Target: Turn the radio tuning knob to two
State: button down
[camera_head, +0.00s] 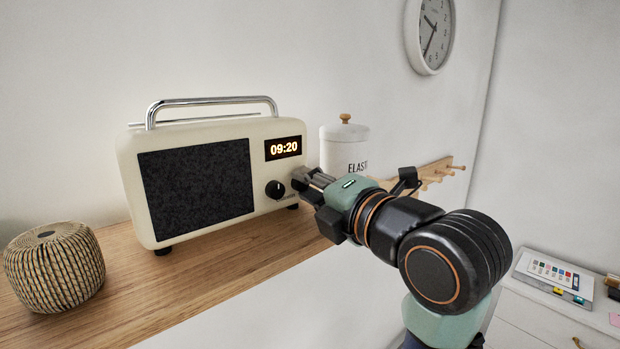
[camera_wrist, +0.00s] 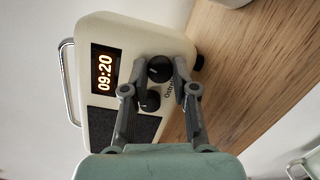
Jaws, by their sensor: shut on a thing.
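The cream radio (camera_head: 209,130) stands on the wooden shelf, with a dark speaker panel and a lit display (camera_head: 283,148) reading 09:20. Below the display is a black knob (camera_head: 275,189) with a light mark; it also shows in the wrist view (camera_wrist: 149,101). A second black knob (camera_wrist: 159,69) sits nearer the radio's right side and is hidden behind my gripper in the head view. My gripper (camera_head: 303,181) is at the radio's front, its two fingers on either side of this second knob, shut on it.
A woven round basket (camera_head: 54,267) stands left of the radio. A white lidded canister (camera_head: 344,146) stands behind my gripper, and a wooden peg rack (camera_head: 432,171) is on the wall. The wooden shelf (camera_head: 235,256) is clear in front of the radio.

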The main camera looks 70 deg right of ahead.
jog(key=m+p, duration=0.2)
jog(key=m, duration=0.1)
jog(key=shift+r, duration=0.25)
jog(key=m+y+p, duration=0.1)
jog(key=m+p, duration=0.2)
jog(key=m, duration=0.1)
jog(key=shift+d+m, duration=0.1)
jog(key=shift+m, duration=0.2)
jog(key=m+p, duration=0.2)
jog(key=m, duration=0.1)
jog(key=shift+f+y+p, duration=0.1)
jog(key=shift+y+p, duration=0.2)
jog(key=shift+f+m+y+p, duration=0.15)
jog(key=shift+m+y+p, duration=0.15)
jog(key=shift+m+p, duration=1.15)
jog(key=shift+m+b, duration=0.3)
jog(key=shift+m, duration=0.25)
jog(key=c, duration=0.9)
grip_release()
jog(key=shift+f, duration=0.1)
